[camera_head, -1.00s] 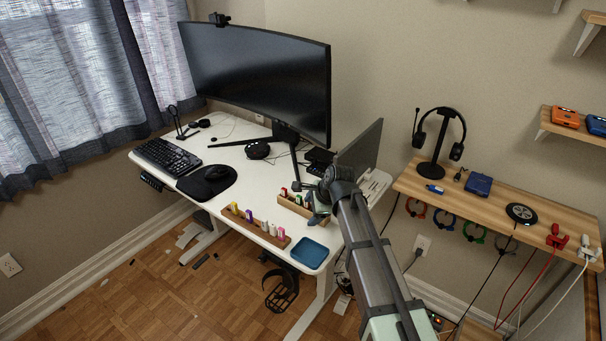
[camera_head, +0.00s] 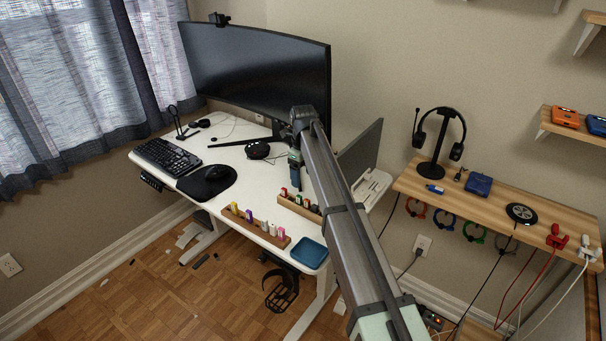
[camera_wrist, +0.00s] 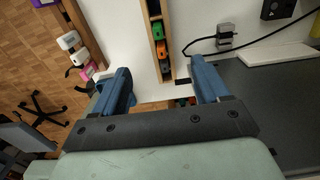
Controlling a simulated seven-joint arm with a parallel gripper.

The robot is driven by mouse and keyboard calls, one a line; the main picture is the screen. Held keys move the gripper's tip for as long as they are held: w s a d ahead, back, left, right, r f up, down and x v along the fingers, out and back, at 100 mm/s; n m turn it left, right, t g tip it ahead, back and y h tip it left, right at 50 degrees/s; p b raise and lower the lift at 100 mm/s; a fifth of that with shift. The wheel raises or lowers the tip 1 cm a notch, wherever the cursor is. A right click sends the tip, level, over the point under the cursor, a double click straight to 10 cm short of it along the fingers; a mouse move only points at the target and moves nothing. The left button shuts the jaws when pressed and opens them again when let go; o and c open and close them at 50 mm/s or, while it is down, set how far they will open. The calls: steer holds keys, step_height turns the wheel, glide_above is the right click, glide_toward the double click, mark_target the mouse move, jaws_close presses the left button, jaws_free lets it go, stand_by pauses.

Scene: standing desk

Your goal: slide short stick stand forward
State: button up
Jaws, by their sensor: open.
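The short stick stand (camera_head: 292,206) is a wooden holder with red, green and other small sticks, lying on the white desk behind a longer stick stand (camera_head: 258,227). My arm hides its right end in the head view. My gripper (camera_head: 295,172) is above the desk, behind the short stand, pointing down. In the wrist view, the short stand (camera_wrist: 169,30) runs down from the top edge, with its near end between the two blue fingers of my gripper (camera_wrist: 160,70). The fingers are wide apart and hold nothing. Whether they reach down to its height is unclear.
A blue tray (camera_head: 309,253) sits at the desk's front corner. The monitor (camera_head: 255,80) stands behind my gripper, and a laptop screen (camera_head: 361,155) is to the right. A keyboard (camera_head: 167,156) and mouse pad (camera_head: 207,182) are at left.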

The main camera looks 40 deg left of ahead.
mark_target(302, 205)
stand_by(0.3)
step_height(302, 205, down, 14)
steer(key=shift+r, duration=0.1)
stand_by(0.7)
steer(key=shift+c, duration=0.3)
steer(key=c, duration=1.2)
steer(key=shift+o, duration=0.2)
steer(key=shift+s, duration=0.2)
steer(key=shift+s+d, duration=0.1)
steer(key=shift+s, duration=3.05)
